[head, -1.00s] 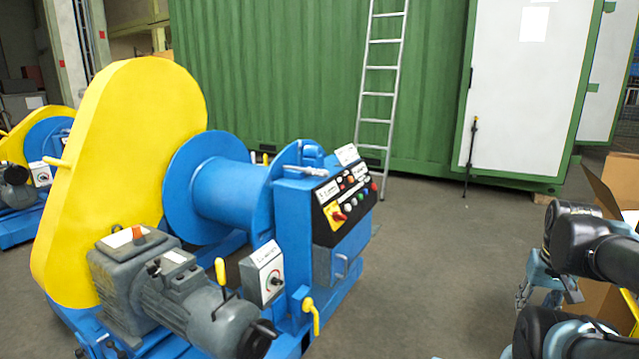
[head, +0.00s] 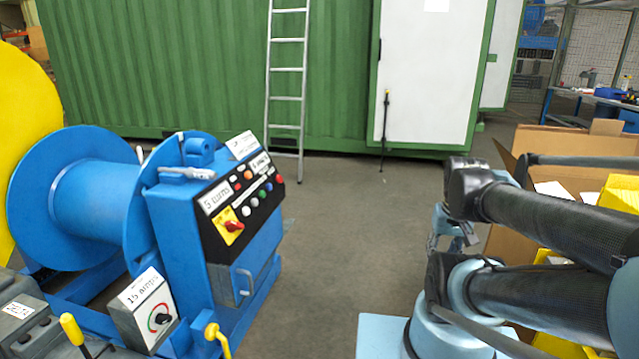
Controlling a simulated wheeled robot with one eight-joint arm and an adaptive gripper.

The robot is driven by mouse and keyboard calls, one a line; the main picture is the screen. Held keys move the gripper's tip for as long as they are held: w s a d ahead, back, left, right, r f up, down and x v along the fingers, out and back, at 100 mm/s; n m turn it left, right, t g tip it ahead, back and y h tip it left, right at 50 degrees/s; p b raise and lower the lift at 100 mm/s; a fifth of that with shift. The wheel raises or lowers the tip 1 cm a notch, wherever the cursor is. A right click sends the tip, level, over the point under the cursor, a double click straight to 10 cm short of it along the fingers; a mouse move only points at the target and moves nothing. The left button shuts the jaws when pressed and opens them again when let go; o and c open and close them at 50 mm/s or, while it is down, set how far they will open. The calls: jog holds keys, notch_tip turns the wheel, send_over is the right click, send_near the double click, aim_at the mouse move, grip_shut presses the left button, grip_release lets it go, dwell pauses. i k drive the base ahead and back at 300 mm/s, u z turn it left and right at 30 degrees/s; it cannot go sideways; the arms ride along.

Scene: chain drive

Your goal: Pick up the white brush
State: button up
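I cannot make out a white brush for certain. A small pale grey-white elongated thing (head: 187,173) lies on top of the blue winch machine's control box (head: 180,225); it is too small to tell what it is. My gripper (head: 440,242) is partly in view at the right, below my dark arm links. It hangs in the air to the right of the machine, well apart from it. Its fingers are small and partly hidden, so I cannot tell whether they are open or shut.
The blue winch drum (head: 95,200) and yellow guard (head: 25,130) fill the left. A ladder (head: 287,80) leans on a green container (head: 170,65). Cardboard boxes (head: 560,150) stand at the right, with a workbench (head: 590,97) behind. The floor (head: 330,230) between is clear.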

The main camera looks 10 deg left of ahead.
aim_at(140, 153)
jog(key=i, duration=5.15)
jog(key=u, duration=3.25)
